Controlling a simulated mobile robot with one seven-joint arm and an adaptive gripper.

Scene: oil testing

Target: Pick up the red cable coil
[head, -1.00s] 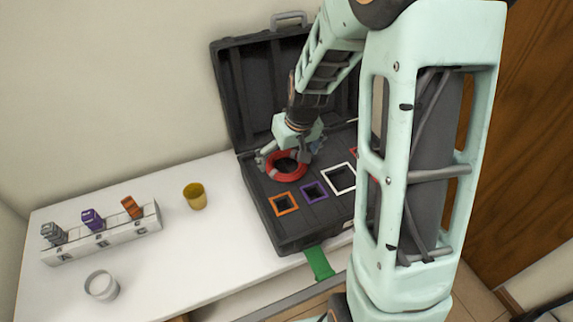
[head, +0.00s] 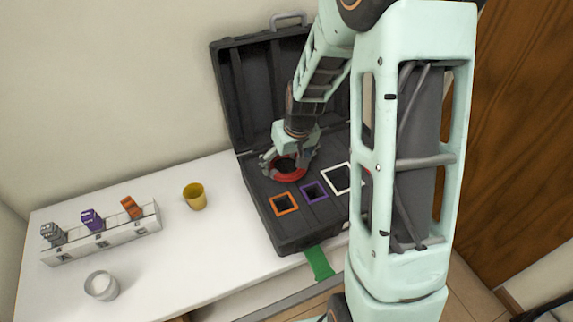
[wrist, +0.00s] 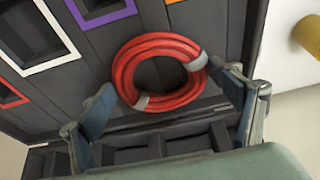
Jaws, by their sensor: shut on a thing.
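The red cable coil (head: 290,177) is a round ring with grey bands, at the left part of the open black case (head: 285,238). It also shows in the wrist view (wrist: 172,101), lying flat against the dark panel. My gripper (head: 288,163) is over the coil, with one finger on each side of it. In the wrist view my gripper (wrist: 166,84) has its fingertips against the coil's outer edges, closed on it across its width. I cannot tell whether the coil is clear of the panel.
The case panel has orange (head: 285,204), purple (head: 314,191) and white (head: 338,179) framed openings. A yellow cup (head: 195,196), a white ring-shaped container (head: 101,286) and a labelled rack (head: 105,238) with connectors stand on the white table. The raised lid (head: 235,95) stands behind my gripper.

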